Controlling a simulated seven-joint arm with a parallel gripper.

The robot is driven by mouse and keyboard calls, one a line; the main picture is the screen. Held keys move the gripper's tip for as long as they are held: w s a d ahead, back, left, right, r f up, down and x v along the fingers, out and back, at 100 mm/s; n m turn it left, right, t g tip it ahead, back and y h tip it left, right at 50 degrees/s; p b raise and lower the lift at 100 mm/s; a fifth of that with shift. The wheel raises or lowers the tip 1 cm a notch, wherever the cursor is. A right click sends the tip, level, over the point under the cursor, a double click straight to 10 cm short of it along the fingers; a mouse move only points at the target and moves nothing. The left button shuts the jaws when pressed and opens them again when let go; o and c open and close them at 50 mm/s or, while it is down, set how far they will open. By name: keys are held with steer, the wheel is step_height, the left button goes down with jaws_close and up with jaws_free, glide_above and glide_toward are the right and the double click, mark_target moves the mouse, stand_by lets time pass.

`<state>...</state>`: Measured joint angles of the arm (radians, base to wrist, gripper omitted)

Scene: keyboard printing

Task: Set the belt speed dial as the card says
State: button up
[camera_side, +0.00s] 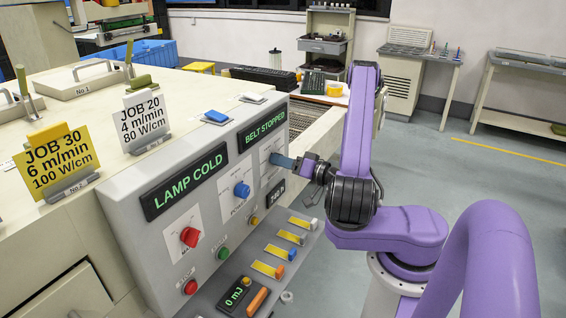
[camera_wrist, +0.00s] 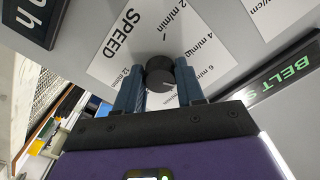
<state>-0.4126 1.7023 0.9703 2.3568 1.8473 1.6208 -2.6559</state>
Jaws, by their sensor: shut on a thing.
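The belt speed dial (camera_wrist: 158,70) is a dark round knob on a white plate marked SPEED (camera_wrist: 125,35). In the wrist view my gripper (camera_wrist: 160,80) has one blue finger on each side of it and is shut on it. The plate shows 2, 4 and 6 m/min; its lower labels are partly hidden by the fingers. A short pale mark shows on the knob, too small to read surely. In the side view my gripper (camera_side: 281,162) hides the dial. A yellow card (camera_side: 56,160) reads JOB 30, 6 m/min, 100 W/cm. A white card (camera_side: 144,120) reads JOB 20, 4 m/min, 80 W/cm.
The grey panel shows LAMP COLD (camera_side: 184,182) and BELT STOPPED (camera_side: 262,131). A red knob (camera_side: 189,237) and a blue knob (camera_side: 242,189) sit left of my gripper. Buttons and several coloured switches (camera_side: 267,269) lie below. Open floor is at the right.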

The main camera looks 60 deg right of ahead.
steer(key=shift+d, duration=0.1)
steer(key=o, duration=1)
steer(key=shift+o, duration=0.2)
steer(key=s, duration=1.7)
steer(key=shift+s, duration=0.25)
